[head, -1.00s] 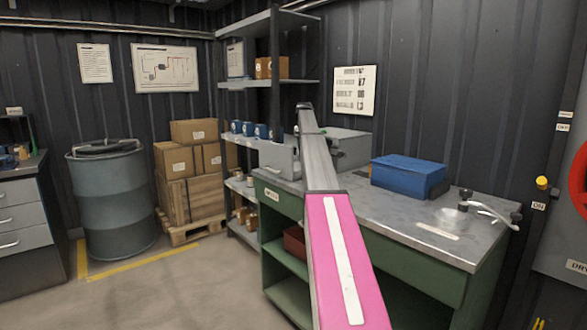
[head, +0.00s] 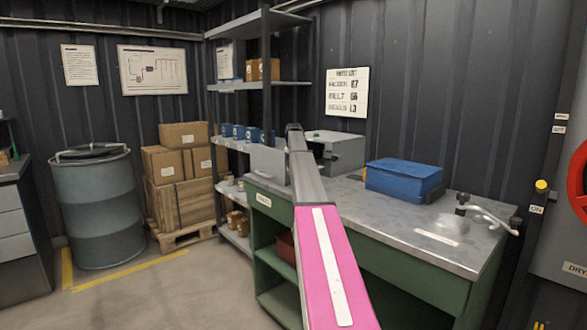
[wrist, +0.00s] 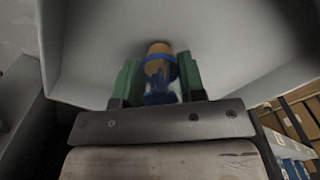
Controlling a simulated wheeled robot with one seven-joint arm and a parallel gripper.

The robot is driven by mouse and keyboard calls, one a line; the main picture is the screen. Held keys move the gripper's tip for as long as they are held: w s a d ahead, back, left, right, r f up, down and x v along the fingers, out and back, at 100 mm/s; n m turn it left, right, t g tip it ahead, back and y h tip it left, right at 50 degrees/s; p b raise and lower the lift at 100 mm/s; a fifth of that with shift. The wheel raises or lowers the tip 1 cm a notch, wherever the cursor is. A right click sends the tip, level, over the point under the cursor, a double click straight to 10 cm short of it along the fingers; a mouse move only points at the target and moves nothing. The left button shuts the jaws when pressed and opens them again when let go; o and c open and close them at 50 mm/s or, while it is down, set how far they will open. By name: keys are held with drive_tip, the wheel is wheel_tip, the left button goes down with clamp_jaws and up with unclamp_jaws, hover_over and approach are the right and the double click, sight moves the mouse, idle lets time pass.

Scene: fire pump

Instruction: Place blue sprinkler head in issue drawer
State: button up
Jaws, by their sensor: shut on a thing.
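The blue sprinkler head (wrist: 160,72), with a brass-orange end and a blue band, is between the green fingers of my gripper (wrist: 158,84) in the wrist view. The fingers are shut on it. Behind it are the pale grey walls of an open box-like space (wrist: 95,45), which looks like the drawer. Whether the head touches these walls I cannot tell. In the head view a grey metal unit (head: 345,150) stands on the bench, with a grey panel (head: 268,164) to its left that may be the drawer's side. My arm hides the gripper and part of this unit there.
The green workbench (head: 400,228) carries a blue case (head: 403,180) and a vice-like fitting (head: 485,215). A drum (head: 95,205) and stacked cartons (head: 182,165) stand left. Floor in front is clear.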

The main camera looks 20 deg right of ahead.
drive_tip(key=shift+f, duration=0.45)
drive_tip(key=shift+f, duration=0.1)
drive_tip(key=o, duration=1)
wheel_tip(320, 180, up, 12)
drive_tip(key=shift+r, duration=0.15)
